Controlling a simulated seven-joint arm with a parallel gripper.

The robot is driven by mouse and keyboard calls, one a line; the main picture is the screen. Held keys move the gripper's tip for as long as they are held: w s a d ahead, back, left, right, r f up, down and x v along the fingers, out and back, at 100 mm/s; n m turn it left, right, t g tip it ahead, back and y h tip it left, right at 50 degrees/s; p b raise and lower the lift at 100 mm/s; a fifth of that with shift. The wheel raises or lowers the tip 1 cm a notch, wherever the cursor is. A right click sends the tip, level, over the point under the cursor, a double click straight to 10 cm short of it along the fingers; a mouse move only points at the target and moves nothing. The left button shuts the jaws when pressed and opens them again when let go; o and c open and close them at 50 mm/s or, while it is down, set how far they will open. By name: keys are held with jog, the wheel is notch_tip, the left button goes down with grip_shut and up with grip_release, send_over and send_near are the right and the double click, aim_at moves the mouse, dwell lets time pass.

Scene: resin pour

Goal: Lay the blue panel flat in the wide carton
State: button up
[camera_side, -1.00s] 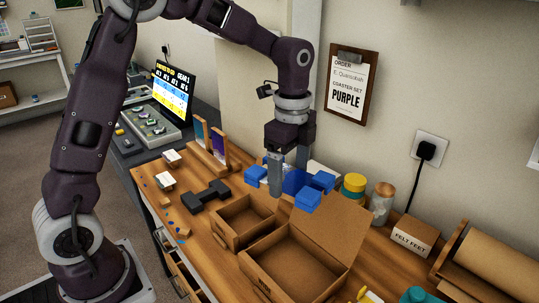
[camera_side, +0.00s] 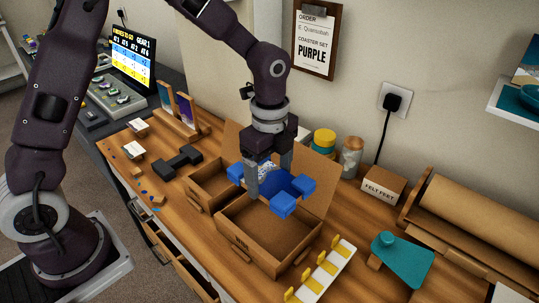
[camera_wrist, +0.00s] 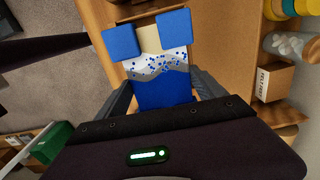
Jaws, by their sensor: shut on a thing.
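The blue panel (camera_side: 278,184) has blue corner blocks. In the wrist view its face (camera_wrist: 155,90) shows blue, a silver wavy band and white with blue dots. My gripper (camera_side: 268,176) is shut on it, with fingers on opposite sides of the panel in the wrist view (camera_wrist: 165,95). The panel is roughly level, low over the back part of the wide carton (camera_side: 243,246), in front of its raised lid. Its far corners are partly hidden by my gripper. I cannot tell whether it touches the carton.
A smaller open carton (camera_side: 197,200) stands left of the wide one. A felt feet box (camera_side: 382,186), jars (camera_side: 350,158) and a white rack with yellow clips (camera_side: 325,270) stand to the right. A teal board (camera_side: 405,260) lies further right. A black dumbbell-shaped block (camera_side: 178,161) lies left.

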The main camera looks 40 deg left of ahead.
notch_tip(320, 180, down, 16)
jog(key=shift+r, duration=0.25)
dwell(0.3)
jog(key=o, duration=1.2)
jog(key=shift+o, duration=0.2)
notch_tip(320, 180, up, 8)
